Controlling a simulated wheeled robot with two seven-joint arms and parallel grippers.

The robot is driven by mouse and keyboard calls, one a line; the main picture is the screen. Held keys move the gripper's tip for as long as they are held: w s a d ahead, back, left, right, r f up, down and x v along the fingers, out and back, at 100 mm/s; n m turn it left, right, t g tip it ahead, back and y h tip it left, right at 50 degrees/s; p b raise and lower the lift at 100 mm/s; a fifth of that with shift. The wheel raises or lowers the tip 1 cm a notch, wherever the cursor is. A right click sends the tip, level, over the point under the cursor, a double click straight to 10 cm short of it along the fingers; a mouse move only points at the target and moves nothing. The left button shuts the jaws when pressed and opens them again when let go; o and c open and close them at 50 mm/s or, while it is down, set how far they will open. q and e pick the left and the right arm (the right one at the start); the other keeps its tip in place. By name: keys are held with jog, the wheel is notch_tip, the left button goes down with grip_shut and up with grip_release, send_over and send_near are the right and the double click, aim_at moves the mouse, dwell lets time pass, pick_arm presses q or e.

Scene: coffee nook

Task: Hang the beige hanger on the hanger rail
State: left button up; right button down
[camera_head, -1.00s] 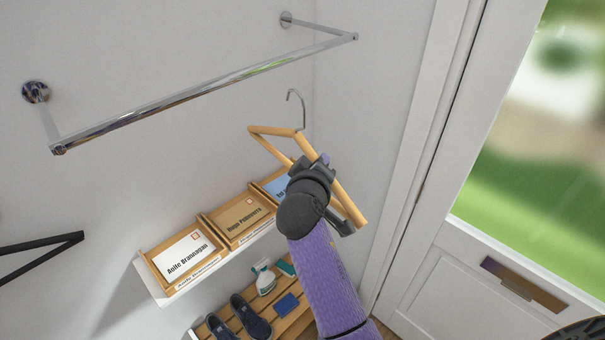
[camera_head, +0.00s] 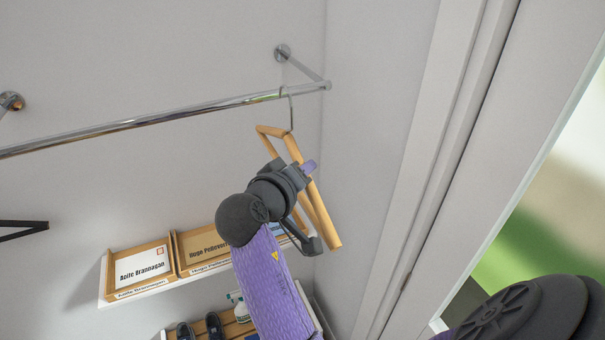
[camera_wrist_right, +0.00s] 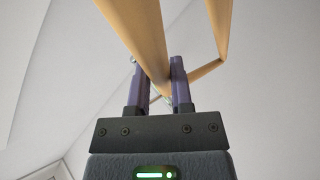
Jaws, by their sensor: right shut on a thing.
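The beige hanger (camera_head: 320,214) is a wooden hanger with a metal hook (camera_head: 291,110). My right gripper (camera_head: 306,174) is shut on one wooden bar of it; the bar shows between the two fingers in the right wrist view (camera_wrist_right: 152,60). The hanger rail (camera_head: 160,117) is a chrome bar on the wall. The hook's top overlaps the rail near its right end in the head view; I cannot tell whether it rests on the rail or is only in front of it. My left gripper is not in view.
Below is a white wall shelf (camera_head: 112,300) with name-labelled wooden trays (camera_head: 143,265). Under it is a slatted rack with dark shoes (camera_head: 214,326) and a spray bottle (camera_head: 240,308). A black bracket (camera_head: 22,230) is at left, a white door (camera_head: 490,170) at right.

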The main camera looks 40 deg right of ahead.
jog(key=w+b, duration=0.1)
jog(key=w, duration=0.1)
jog(key=w+d+b, duration=0.1)
jog(key=w, duration=0.2)
jog(key=w+b, duration=0.2)
jog(key=shift+w+d+f, duration=0.15)
jog(key=shift+w+d, duration=0.1)
jog(key=shift+d, duration=0.1)
jog(key=shift+w+d+f, duration=0.15)
jog(key=shift+w, duration=0.15)
jog(key=shift+f+b, duration=1)
jog(key=shift+f, duration=0.15)
jog(key=shift+c, duration=2.2)
grip_release()
jog(key=shift+s, duration=0.1)
